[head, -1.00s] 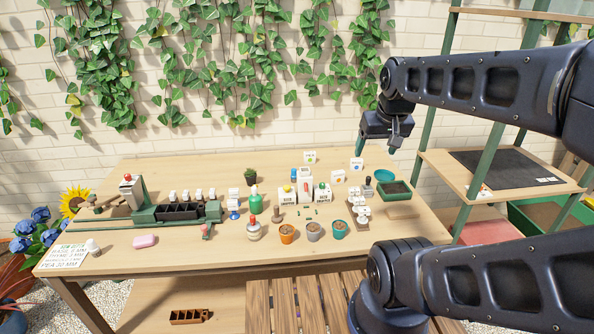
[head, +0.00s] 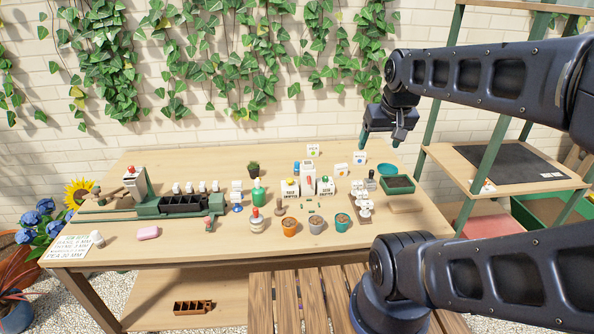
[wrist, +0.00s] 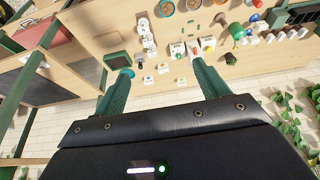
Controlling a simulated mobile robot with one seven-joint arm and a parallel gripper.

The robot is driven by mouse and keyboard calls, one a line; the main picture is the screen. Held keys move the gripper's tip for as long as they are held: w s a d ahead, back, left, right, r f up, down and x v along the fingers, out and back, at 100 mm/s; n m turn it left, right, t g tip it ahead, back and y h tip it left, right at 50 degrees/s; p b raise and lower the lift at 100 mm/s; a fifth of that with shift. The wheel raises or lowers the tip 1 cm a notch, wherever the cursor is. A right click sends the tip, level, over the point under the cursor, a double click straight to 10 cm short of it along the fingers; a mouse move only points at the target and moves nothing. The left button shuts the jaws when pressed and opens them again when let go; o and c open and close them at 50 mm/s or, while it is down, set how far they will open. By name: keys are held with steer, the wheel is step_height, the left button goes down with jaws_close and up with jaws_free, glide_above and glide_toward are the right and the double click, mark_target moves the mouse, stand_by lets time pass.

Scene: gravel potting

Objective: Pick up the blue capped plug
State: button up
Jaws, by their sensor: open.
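A small blue-topped item (head: 296,167), which looks like the blue capped plug, stands among the white boxes near the table's middle. Its lower part is hidden behind a white box with a yellow top (head: 290,187). I cannot make it out surely in the wrist view. My gripper (head: 380,138) is high above the back right of the table, to the right of the blue-topped item and well apart from it. Its two green fingers are spread and empty. The wrist view also shows the open gripper (wrist: 161,70) with small white blocks beyond the fingertips.
White boxes with red (head: 308,180) and green (head: 326,186) tops crowd the blue-topped item. Several pots, including an orange one (head: 290,227), stand in front. A dark tray (head: 398,191) and teal bowl (head: 387,170) lie right.

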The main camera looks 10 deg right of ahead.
steer(key=c, duration=0.4)
steer(key=shift+o, duration=0.2)
